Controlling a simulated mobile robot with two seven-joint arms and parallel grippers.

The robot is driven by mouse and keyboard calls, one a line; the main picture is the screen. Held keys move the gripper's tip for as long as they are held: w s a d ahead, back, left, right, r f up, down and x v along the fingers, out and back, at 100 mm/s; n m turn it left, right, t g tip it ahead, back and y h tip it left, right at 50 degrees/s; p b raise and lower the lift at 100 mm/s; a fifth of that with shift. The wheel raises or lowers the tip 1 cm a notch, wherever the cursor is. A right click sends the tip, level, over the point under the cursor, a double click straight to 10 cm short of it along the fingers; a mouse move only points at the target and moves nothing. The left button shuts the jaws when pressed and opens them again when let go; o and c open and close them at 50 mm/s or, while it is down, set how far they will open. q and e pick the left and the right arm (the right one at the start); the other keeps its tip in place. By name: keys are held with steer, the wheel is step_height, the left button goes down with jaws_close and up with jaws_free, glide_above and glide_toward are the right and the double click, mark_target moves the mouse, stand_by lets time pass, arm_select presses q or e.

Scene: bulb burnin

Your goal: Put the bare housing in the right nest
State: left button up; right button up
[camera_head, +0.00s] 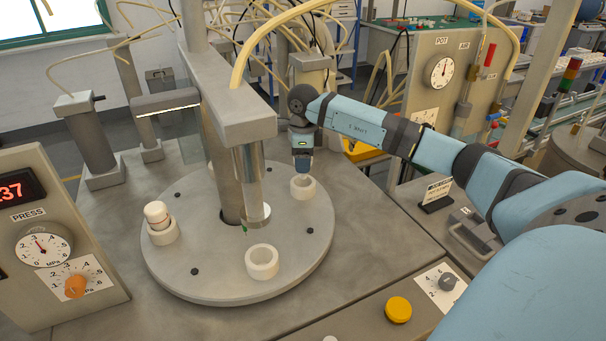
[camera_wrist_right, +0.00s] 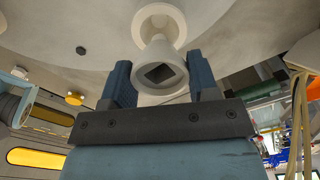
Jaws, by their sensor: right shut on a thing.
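My right gripper (camera_head: 302,168) is over the right nest (camera_head: 303,190), a white ring on the round grey turntable (camera_head: 205,285). In the right wrist view, the gripper (camera_wrist_right: 162,88) is shut on the bare housing (camera_wrist_right: 160,58), a white cone with a dark square opening in its wide end. Its narrow end points at the white nest ring (camera_wrist_right: 160,12); I cannot tell whether it is inside. In the head view the gripper hides the housing. The front nest (camera_head: 262,265) looks empty. The left nest (camera_head: 164,236) holds a white part with a rounded top (camera_head: 156,212). My left gripper is not in view.
A grey press column with an overhanging arm (camera_head: 235,115) stands over the turntable, left of my right gripper. A press gauge panel (camera_head: 50,240) is at the left. A yellow button (camera_head: 398,309) and a dial (camera_head: 447,282) are at the front right.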

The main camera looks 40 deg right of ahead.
mark_target(303, 175)
steer(key=shift+f, duration=2.45)
steer(key=shift+f, duration=0.1)
steer(key=shift+f, duration=0.15)
steer(key=o, duration=0.9)
step_height(303, 175, up, 12)
steer(key=shift+r, duration=0.25)
